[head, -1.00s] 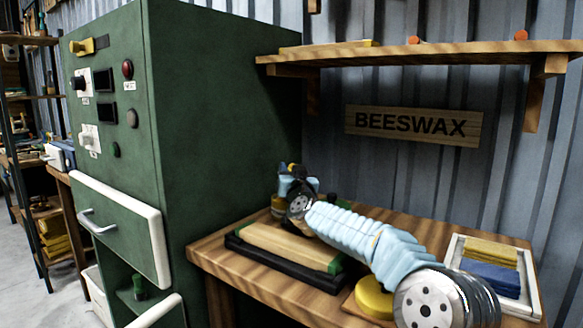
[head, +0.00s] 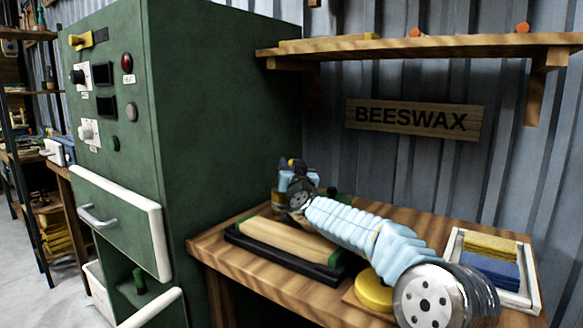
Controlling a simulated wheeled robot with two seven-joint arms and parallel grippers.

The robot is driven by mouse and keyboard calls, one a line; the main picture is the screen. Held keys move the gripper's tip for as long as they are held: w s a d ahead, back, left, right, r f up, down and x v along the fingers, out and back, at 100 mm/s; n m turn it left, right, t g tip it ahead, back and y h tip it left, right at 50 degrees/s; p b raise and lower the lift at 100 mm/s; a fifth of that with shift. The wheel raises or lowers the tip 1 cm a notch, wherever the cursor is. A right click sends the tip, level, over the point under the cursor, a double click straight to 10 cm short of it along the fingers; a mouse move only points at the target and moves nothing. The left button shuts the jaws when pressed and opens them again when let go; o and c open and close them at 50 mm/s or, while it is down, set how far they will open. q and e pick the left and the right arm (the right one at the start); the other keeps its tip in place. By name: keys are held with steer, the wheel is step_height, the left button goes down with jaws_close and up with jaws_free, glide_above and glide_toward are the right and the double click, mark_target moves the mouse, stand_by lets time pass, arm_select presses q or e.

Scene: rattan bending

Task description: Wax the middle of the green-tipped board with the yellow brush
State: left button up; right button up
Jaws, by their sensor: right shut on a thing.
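The board (head: 287,238) is pale wood with a green tip at its right end. It lies on a black base on the wooden bench. My right gripper (head: 291,180) is at the back of the bench, beyond the board's left part. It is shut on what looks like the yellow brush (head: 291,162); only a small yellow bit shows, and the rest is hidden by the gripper. My right arm reaches over the bench from the lower right and covers part of the area behind the board. My left gripper is out of view.
A yellow round cake (head: 373,290) sits on a small wooden block under my arm. A white tray (head: 529,293) with yellow and blue pads stands at the right. A green cabinet (head: 225,130) borders the bench at left; a shelf (head: 420,47) hangs above.

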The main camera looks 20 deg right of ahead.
steer(key=shift+f+b, duration=0.35)
steer(key=shift+f, duration=0.3)
stand_by(1.0)
step_height(320, 180, up, 2)
steer(key=shift+r+p, duration=0.15)
steer(key=shift+p, duration=0.45)
steer(key=shift+r, duration=2.5)
